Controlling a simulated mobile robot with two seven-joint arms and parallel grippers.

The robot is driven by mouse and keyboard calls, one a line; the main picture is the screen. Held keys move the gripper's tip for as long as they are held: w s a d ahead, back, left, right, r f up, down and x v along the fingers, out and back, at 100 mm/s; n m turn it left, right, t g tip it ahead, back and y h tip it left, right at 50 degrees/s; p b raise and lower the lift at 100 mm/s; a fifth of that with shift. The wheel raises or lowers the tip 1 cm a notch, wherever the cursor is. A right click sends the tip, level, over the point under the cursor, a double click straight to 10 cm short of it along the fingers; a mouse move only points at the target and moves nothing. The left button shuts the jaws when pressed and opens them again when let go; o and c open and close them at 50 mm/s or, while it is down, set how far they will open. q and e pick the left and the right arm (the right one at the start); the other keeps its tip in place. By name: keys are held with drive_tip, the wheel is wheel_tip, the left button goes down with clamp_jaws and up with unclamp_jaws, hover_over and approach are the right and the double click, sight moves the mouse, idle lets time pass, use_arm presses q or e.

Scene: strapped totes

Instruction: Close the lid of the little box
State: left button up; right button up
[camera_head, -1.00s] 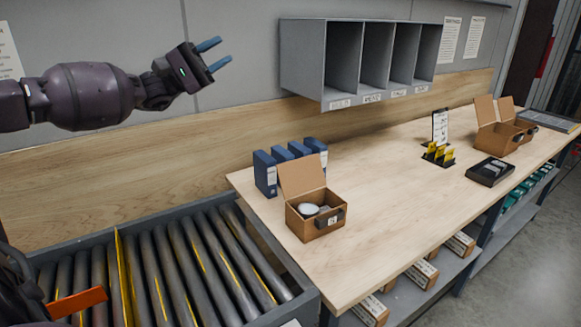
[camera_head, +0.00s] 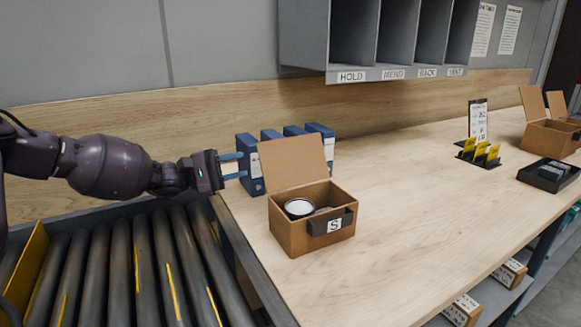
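The little brown box (camera_head: 290,236) stands on the left end of the wooden table, with a dark label holder marked S on its front. Its lid (camera_head: 292,163) is open and stands up at the back, tilted slightly backward. A round white-topped item (camera_head: 299,208) and something darker lie inside. My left gripper (camera_head: 236,167) is just left of the lid, at about the height of its lower half, in front of the blue binders. Its two blue fingers are apart with nothing between them. It seems not to touch the lid. My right gripper is not in view.
Several blue binders (camera_head: 248,165) stand behind the box. A roller conveyor (camera_head: 112,270) lies left of the table (camera_head: 400,222). A grey shelf unit (camera_head: 400,75) hangs above. Farther right are a card stand (camera_head: 478,155), a black tray (camera_head: 548,176) and another open box (camera_head: 548,138).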

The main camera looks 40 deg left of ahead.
sight(281, 156)
use_arm(q)
drive_tip(key=x, duration=0.2)
drive_tip(key=b+x, duration=0.1)
drive_tip(key=x, duration=0.1)
drive_tip(key=b+x, duration=0.1)
drive_tip(key=x, duration=0.1)
drive_tip(key=shift+w+d+f, duration=0.25)
drive_tip(key=shift+w, duration=0.05)
drive_tip(key=b+x, duration=0.1)
drive_tip(key=x, duration=0.2)
drive_tip(key=shift+r, duration=0.1)
drive_tip(key=shift+w+d+r+b, duration=0.3)
drive_tip(key=shift+w+d, duration=0.05)
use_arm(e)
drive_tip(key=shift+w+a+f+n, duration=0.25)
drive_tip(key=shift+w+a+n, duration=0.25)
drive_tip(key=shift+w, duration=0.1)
use_arm(q)
clamp_jaws()
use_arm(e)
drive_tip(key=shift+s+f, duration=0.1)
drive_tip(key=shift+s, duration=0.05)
